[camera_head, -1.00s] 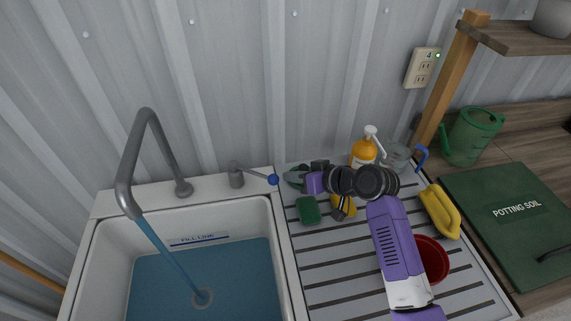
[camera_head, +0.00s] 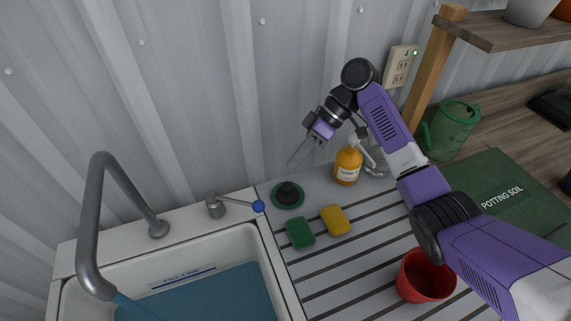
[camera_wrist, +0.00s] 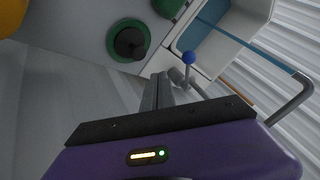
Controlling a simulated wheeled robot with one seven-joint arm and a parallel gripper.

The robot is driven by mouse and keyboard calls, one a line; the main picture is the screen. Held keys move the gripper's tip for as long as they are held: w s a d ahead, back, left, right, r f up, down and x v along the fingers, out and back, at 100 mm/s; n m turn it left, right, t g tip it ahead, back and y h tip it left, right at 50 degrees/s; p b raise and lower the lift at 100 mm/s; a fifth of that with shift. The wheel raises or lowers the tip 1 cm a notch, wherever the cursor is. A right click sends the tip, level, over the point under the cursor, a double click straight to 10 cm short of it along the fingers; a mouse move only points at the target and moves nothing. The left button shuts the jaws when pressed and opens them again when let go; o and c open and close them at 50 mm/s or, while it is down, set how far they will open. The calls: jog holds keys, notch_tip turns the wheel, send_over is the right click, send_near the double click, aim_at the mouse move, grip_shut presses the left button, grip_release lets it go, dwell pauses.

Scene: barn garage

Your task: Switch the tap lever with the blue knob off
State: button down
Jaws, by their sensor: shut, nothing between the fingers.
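The tap lever (camera_head: 237,202) sticks out to the right from a grey post (camera_head: 215,206) on the sink's back rim and ends in a blue knob (camera_head: 258,206). The grey curved spout (camera_head: 97,215) stands left of it, with blue water running from its mouth. My gripper (camera_head: 291,166) is shut and empty, raised above and to the right of the knob, apart from it. In the wrist view the blue knob (camera_wrist: 189,57) is just beyond my fingertips (camera_wrist: 158,77).
A green round item with a black knob (camera_head: 288,194), a green sponge (camera_head: 300,233) and a yellow sponge (camera_head: 335,220) lie on the slatted drainboard. An orange bottle (camera_head: 347,166) and a red bucket (camera_head: 425,276) stand to the right. The corrugated wall is close behind.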

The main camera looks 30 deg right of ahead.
jog(key=p+x, duration=0.1)
jog(key=x, duration=0.7)
jog(key=shift+a+p, duration=0.15)
jog(key=shift+p, duration=0.25)
jog(key=shift+s+a+r+p, duration=0.15)
jog(key=shift+s+a+p, duration=0.15)
jog(key=shift+a+p, duration=0.15)
jog(key=shift+s+a+r+p, duration=0.15)
jog(key=shift+s+a+p, duration=0.2)
jog(key=shift+a, duration=0.2)
jog(key=shift+s+a, duration=0.35)
jog(key=shift+a, duration=0.25)
jog(key=shift+a+f, duration=0.1)
